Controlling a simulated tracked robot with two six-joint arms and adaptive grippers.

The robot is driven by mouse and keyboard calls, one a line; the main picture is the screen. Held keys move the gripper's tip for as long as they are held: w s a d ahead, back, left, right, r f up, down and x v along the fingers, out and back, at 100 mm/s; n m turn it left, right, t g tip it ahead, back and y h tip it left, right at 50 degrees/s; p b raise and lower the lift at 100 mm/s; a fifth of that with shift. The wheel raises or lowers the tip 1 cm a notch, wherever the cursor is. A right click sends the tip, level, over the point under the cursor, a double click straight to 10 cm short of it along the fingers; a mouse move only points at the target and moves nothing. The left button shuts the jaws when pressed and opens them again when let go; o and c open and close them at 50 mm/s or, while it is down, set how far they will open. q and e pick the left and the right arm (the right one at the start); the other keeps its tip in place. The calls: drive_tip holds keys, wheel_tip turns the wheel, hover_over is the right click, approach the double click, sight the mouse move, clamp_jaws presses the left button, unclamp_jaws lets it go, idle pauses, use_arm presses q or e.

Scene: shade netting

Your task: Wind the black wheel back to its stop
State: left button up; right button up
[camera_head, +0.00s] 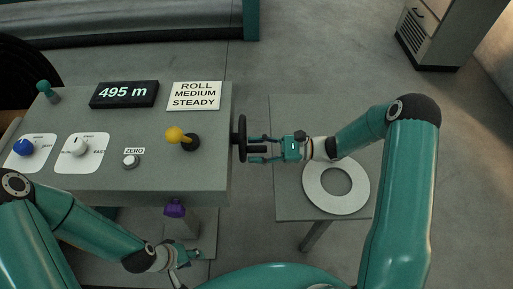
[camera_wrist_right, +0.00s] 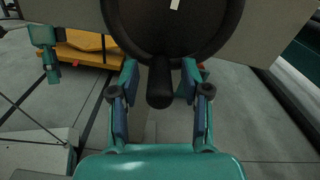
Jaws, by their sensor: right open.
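The black wheel (camera_head: 240,138) is mounted on the right side of the grey console and shows edge-on in the head view. In the right wrist view the wheel (camera_wrist_right: 205,25) fills the top, with a white mark on its face and a dark handle (camera_wrist_right: 160,85) sticking out toward the camera. My right gripper (camera_head: 254,149) is open at the wheel, its fingers (camera_wrist_right: 160,88) on either side of the handle and apart from it.
The console (camera_head: 110,183) carries a display reading 495 m (camera_head: 124,94), a ROLL MEDIUM STEADY sign (camera_head: 195,96), a yellow-knobbed lever (camera_head: 176,135), blue and white knobs, and a ZERO button (camera_head: 130,161). A white ring (camera_head: 312,190) lies on a side table under my right arm.

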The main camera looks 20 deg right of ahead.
drive_tip(key=shift+c, duration=0.3)
clamp_jaws()
